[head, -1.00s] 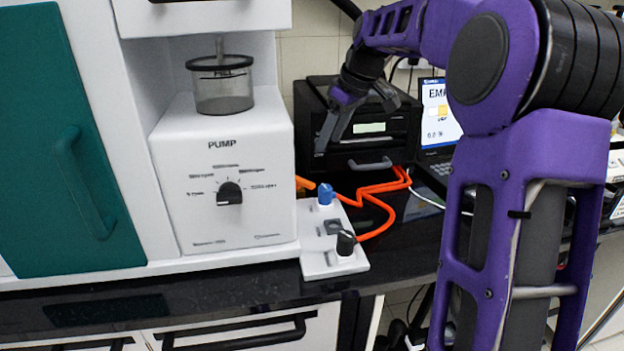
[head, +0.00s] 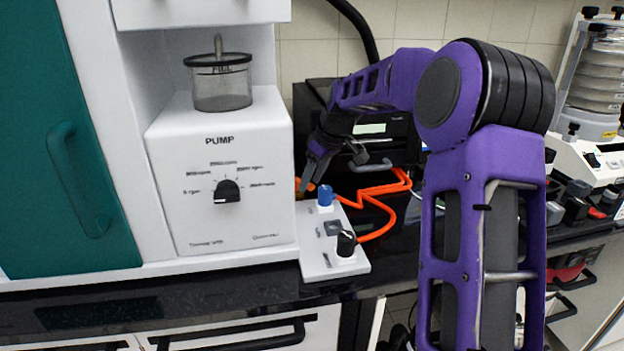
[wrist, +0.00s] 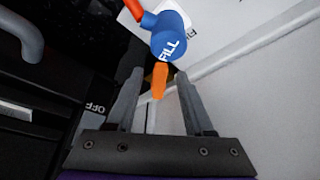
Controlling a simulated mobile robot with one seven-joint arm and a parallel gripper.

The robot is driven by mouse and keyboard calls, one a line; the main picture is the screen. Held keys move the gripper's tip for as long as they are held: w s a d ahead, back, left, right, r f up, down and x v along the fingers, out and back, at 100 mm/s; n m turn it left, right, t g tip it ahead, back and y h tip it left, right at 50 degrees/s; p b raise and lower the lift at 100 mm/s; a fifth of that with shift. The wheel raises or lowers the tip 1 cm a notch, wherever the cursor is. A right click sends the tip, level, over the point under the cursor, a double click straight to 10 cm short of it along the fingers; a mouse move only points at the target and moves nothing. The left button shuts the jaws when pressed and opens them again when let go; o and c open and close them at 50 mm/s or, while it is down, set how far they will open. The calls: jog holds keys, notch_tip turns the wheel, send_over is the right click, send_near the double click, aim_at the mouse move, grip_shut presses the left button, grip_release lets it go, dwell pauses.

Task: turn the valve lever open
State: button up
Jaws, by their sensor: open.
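The valve is a blue round body (wrist: 170,36) marked FILL, with an orange lever (wrist: 159,82) sticking out from it in the wrist view. In the head view the blue valve body (head: 325,195) stands at the back of a small white panel, and a bit of the orange lever (head: 300,184) shows at its left. My gripper (wrist: 159,75) is open, with one finger on each side of the lever. The lever lies between the fingertips with a gap on both sides. In the head view my gripper (head: 309,178) is just behind the valve, partly hiding the lever.
The white panel (head: 318,262) also carries a black knob (head: 346,243). The white pump housing (head: 220,150) stands close at left. An orange hose (head: 380,208) curves to the right of the valve. A black device (head: 390,150) with a grey handle is behind my gripper.

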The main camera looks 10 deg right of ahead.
grip_shut()
jog(key=shift+d+r+p, duration=0.1)
jog(key=shift+p, duration=0.2)
jog(key=shift+w+d+r+n+g+y+p, duration=0.1)
jog(key=shift+w+d+n+g+y+p, duration=0.1)
jog(key=shift+n+p, duration=0.35)
jog(key=shift+w+d+r+n+g+y+p, duration=0.1)
jog(key=shift+w+n+p, duration=0.05)
jog(key=shift+n+p, duration=0.35)
jog(key=n+p, duration=0.1)
jog(key=w+n+p, duration=0.1)
jog(key=p, duration=0.1)
jog(key=shift+d+g+y, duration=0.3)
jog(key=shift+g, duration=0.1)
jog(key=n+p, duration=0.1)
jog(key=w+n+g+p, duration=0.1)
jog(key=n+p, duration=0.1)
jog(key=shift+d, duration=0.2)
jog(key=shift+w+d+f+n+g+p, duration=0.15)
jog(key=shift+w+n+g+p, duration=0.2)
jog(key=shift+n+p, duration=0.35)
jog(key=shift+w+f+n+g+p, duration=0.1)
jog(key=shift+w+n+g+p, duration=0.25)
jog(key=shift+n, duration=0.5)
jog(key=shift+w, duration=0.1)
